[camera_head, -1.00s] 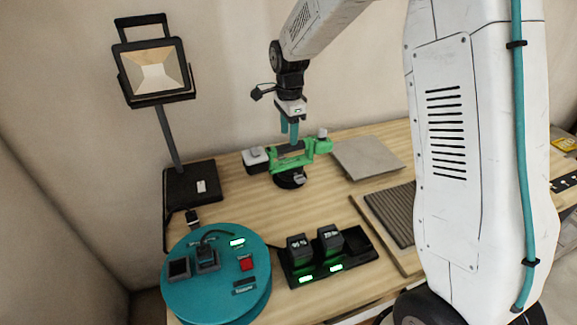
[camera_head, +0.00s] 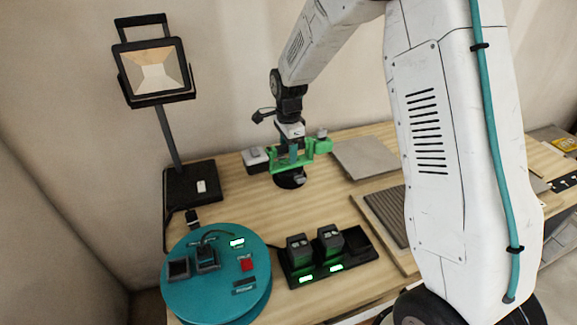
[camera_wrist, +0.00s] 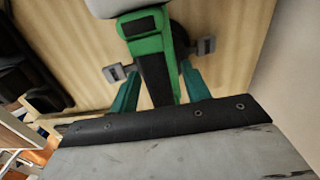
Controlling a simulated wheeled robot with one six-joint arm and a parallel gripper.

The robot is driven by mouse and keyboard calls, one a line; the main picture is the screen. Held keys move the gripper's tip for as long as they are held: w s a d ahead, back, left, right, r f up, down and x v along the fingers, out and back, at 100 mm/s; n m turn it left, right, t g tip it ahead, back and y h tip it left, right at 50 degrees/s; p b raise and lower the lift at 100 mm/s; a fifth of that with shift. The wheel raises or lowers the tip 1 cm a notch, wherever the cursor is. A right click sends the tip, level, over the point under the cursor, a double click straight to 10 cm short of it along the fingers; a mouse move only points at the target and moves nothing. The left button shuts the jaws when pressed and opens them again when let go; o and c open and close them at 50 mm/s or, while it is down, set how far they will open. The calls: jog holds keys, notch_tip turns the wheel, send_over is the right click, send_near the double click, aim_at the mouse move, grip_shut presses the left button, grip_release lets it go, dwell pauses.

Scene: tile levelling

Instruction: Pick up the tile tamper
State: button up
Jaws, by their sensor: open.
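The tile tamper (camera_head: 318,147) is a green tool with a black round base and a grey-white block at its left end. It stands on the wooden bench near the back wall. My gripper (camera_head: 288,156) is low over its middle in the head view. In the wrist view the tamper's green body and dark grip (camera_wrist: 156,75) lie between the two teal fingers of my gripper (camera_wrist: 160,88). The fingers are apart, one on each side, with a gap showing to the grip. The fingertips' exact depth is hard to tell.
A work lamp (camera_head: 192,186) stands at the left. A teal round device (camera_head: 215,290) and a black charger (camera_head: 360,268) with two batteries are in front. A grey tile (camera_head: 366,157) lies right of the tamper, and a ribbed panel (camera_head: 384,215) lies nearer.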

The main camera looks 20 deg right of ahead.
jog(key=shift+f, duration=0.2)
dwell(0.3)
grip_shut()
jog(key=shift+w+r, duration=0.1)
jog(key=shift+r, duration=0.05)
